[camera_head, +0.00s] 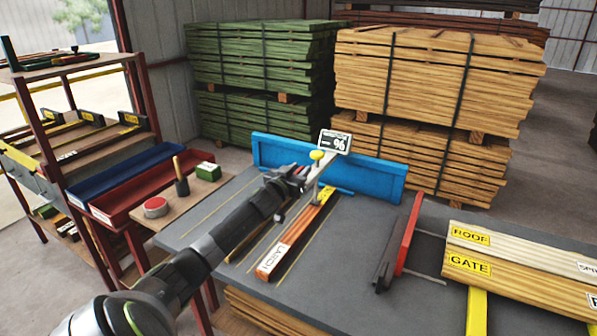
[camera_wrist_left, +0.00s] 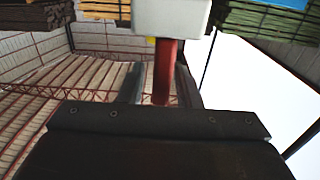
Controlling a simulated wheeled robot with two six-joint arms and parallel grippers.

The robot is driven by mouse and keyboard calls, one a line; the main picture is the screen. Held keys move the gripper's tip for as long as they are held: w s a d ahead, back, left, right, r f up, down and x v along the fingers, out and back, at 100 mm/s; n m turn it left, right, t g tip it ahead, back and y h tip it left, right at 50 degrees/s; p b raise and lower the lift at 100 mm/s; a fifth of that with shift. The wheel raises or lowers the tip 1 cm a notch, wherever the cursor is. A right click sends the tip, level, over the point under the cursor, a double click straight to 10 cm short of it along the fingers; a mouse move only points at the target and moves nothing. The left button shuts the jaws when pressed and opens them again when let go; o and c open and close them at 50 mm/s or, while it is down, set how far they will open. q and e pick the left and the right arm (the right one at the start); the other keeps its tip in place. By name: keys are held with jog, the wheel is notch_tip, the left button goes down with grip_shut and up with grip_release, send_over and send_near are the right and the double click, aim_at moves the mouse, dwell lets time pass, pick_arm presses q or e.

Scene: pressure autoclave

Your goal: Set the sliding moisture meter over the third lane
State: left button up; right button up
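I cannot tell the lane numbers. My left gripper (camera_head: 292,180) is just left of the meter's arm. In the left wrist view a red post (camera_wrist_left: 165,72) under a white box (camera_wrist_left: 170,18) appears between the spread fingers (camera_wrist_left: 160,88), with a gap on one side. My right gripper is out of view.
A red upright bar (camera_head: 408,233) stands right of the LARCH board. Boards labelled ROOF and GATE (camera_head: 480,258) lie at the right. At the left are blue and red trays (camera_head: 145,185) and a small side table. Lumber stacks stand behind.

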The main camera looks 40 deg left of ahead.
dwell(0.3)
pick_arm(q)
jog(key=shift+s+d+f+b, duration=0.15)
jog(key=shift+s+b, duration=0.2)
jog(key=shift+s, duration=0.15)
jog(key=shift+b+v, duration=1.55)
jog(key=shift+v, duration=6.65)
